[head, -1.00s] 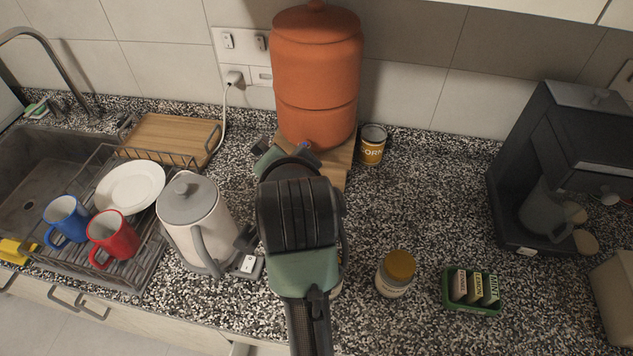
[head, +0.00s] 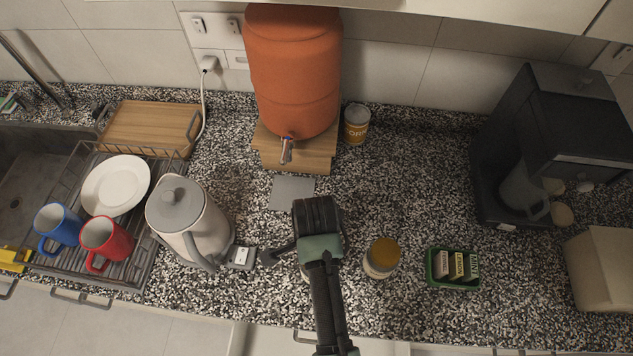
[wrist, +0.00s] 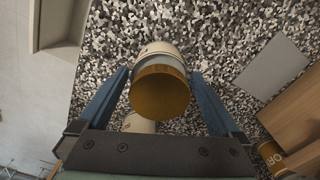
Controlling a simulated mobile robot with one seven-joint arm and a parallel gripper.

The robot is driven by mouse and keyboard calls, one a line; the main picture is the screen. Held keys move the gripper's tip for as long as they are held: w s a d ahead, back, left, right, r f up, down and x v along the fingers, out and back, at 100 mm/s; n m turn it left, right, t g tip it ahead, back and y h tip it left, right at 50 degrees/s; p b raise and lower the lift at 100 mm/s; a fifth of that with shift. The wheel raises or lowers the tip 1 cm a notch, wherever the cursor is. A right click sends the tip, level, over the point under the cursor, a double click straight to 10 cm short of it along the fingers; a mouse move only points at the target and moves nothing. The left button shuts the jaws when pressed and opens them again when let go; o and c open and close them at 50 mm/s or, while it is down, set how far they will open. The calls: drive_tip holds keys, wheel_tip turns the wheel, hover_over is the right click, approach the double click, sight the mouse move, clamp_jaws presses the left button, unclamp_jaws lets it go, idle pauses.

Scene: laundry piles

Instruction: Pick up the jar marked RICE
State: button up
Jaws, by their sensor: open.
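My gripper (head: 318,215) reaches down over the counter's front middle; its fingers are hidden in the head view. In the wrist view, my gripper (wrist: 165,98) is open, with a blue finger on each side of a cream jar (wrist: 158,50) with a mustard lid. The jar stands upright between the fingers, with no clear grip on it. In the head view my arm hides nearly all of it. A second mustard-lidded jar (head: 381,260) stands just right of my gripper. Part of a cream jar (wrist: 140,122) also shows behind the palm in the wrist view. I cannot read RICE on either jar.
A kettle (head: 182,215) and a socket block (head: 241,257) stand left. A green box of packets (head: 453,268) is right. Behind are a terracotta dispenser (head: 293,75) on a wooden stand (head: 265,150) and a tin (head: 357,124). A coffee machine (head: 545,130) stands far right.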

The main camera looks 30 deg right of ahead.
drive_tip(key=shift+d+f+p, duration=0.1)
drive_tip(key=shift+f+p, duration=0.45)
drive_tip(key=shift+f, duration=1.95)
drive_tip(key=shift+r, duration=0.1)
clamp_jaws()
